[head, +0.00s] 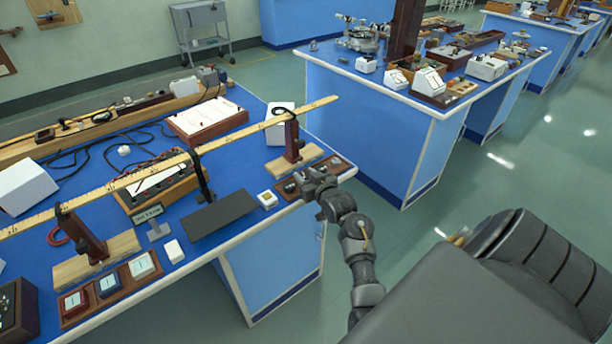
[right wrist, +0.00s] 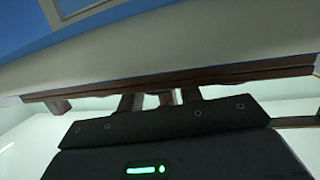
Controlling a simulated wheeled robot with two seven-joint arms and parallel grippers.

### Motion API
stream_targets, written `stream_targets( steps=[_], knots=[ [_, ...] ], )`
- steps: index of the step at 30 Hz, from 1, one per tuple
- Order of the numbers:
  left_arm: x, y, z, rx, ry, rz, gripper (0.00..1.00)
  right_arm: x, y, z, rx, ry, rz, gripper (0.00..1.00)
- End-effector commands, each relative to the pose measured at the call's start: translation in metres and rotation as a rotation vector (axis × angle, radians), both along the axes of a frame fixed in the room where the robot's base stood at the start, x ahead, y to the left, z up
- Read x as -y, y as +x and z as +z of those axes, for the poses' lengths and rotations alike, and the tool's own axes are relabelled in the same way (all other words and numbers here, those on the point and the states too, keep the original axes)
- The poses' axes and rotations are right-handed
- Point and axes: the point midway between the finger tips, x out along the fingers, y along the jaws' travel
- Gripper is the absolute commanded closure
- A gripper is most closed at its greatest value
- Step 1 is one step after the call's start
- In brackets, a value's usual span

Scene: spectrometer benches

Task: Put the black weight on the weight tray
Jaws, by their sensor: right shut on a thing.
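My right gripper (head: 312,184) is at the bench's front edge, over a small brown tray (head: 341,170) with dark round pieces in it. I take this for the weight tray. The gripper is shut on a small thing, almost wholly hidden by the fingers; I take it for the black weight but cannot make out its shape. In the right wrist view the fingers (right wrist: 164,98) are close together, against the tray's long dark brown edge (right wrist: 230,73). I cannot tell whether the held thing touches the tray. My left gripper is not in view.
A long wooden beam (head: 150,178) on two stands spans the blue bench. Another brown tray (head: 124,275) holds several boxes. A second bench (head: 380,110) stands behind, across open floor.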

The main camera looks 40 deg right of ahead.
Motion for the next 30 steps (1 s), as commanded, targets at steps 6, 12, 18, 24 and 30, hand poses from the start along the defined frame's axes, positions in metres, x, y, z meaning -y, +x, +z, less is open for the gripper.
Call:
stream_targets(
  steps=[6, 12, 18, 24, 30],
  knots=[
    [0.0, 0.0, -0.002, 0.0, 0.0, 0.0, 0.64, 0.0, 0.0, -0.004, 0.0, 0.0, 0.001, 0.93],
    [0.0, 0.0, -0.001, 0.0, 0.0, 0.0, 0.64, 0.0, 0.0, -0.004, -0.001, 0.0, 0.001, 0.56],
    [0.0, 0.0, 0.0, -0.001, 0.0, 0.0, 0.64, 0.0, 0.0, 0.0, 0.0, 0.001, 0.0, 0.56],
    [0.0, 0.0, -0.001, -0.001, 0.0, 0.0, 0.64, -0.005, -0.026, 0.004, -0.002, -0.003, 0.001, 0.56],
    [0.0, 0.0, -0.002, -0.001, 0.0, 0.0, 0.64, -0.013, -0.068, 0.013, -0.002, -0.003, 0.001, 0.56]
  ],
)
